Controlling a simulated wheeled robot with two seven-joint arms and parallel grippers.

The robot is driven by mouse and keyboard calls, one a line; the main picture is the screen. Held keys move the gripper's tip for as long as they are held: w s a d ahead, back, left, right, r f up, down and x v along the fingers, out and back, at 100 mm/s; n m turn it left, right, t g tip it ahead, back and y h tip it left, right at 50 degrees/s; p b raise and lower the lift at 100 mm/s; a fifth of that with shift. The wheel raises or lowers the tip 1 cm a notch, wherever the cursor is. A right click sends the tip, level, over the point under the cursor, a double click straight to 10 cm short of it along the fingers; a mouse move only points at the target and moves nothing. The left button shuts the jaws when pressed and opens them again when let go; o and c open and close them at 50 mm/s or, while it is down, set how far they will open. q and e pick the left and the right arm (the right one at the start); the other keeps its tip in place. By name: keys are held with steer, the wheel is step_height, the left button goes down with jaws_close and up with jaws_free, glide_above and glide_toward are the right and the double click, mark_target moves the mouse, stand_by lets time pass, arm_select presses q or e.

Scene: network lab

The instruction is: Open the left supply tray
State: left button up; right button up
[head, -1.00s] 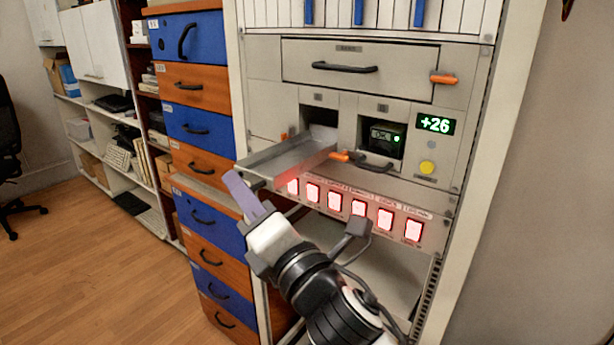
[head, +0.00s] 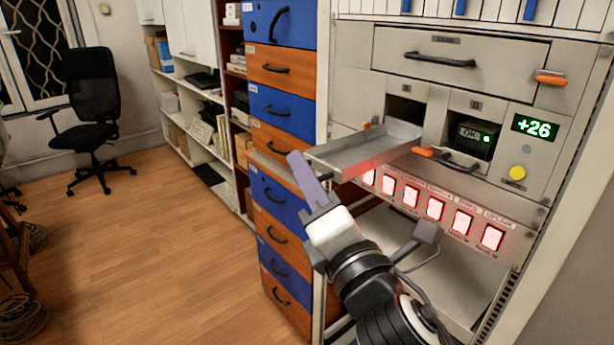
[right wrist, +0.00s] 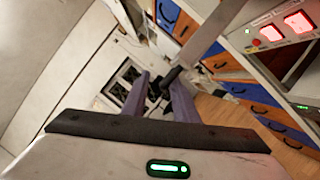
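The left supply tray (head: 366,150) is a grey metal tray in the head view, slid well out of its bay in the rack and empty inside. The right bay (head: 472,136) holds a dark unit with a green display, above a dark handle. My right gripper (head: 303,170) has purple fingers beside the tray's outer front end. The right wrist view shows a gap between the fingers (right wrist: 158,97), with a dark bar near their tips. I cannot tell whether they touch the tray. My left gripper is not in view.
A closed drawer (head: 455,68) sits above the bays, and a row of red-lit switches (head: 435,208) below. A display (head: 535,127) reads +26. Blue and orange drawers (head: 283,105) stand left of the rack. The floor (head: 150,235) at left is clear up to an office chair (head: 92,110).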

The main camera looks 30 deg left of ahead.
steer(key=shift+f, duration=0.1)
steer(key=b+v, duration=0.1)
steer(key=v, duration=0.9)
steer(key=shift+d, duration=0.15)
